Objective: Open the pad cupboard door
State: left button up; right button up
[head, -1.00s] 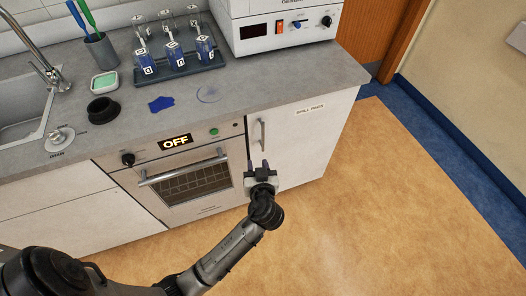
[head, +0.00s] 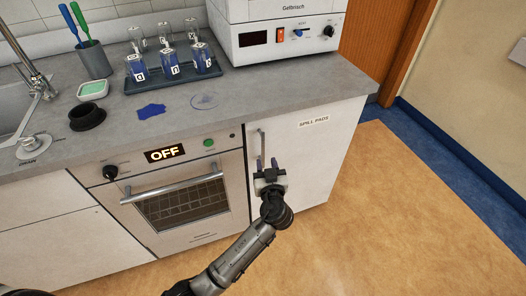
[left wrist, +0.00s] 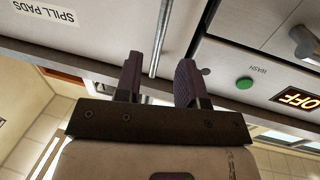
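The pad cupboard door (head: 310,165) is a white panel labelled "SPILL PADS" under the counter, right of the oven, and it is shut. Its upright silver bar handle (head: 261,143) is near the door's upper left edge. In the left wrist view the handle (left wrist: 161,40) lines up with the gap between the open fingers (left wrist: 158,80). I cannot tell whether the fingers reach around it. My right gripper is not in view.
The oven (head: 180,195) with its bar handle and "OFF" display is directly left of the door. The counter (head: 230,100) above holds a tray (head: 215,75) of blue bottles and a white instrument (head: 285,35). The floor (head: 400,200) to the right is clear.

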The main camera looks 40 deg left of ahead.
aim_at(263, 150)
pick_arm(q)
jog(key=shift+b+x, duration=0.75)
jog(key=shift+x, duration=2.8)
grip_shut()
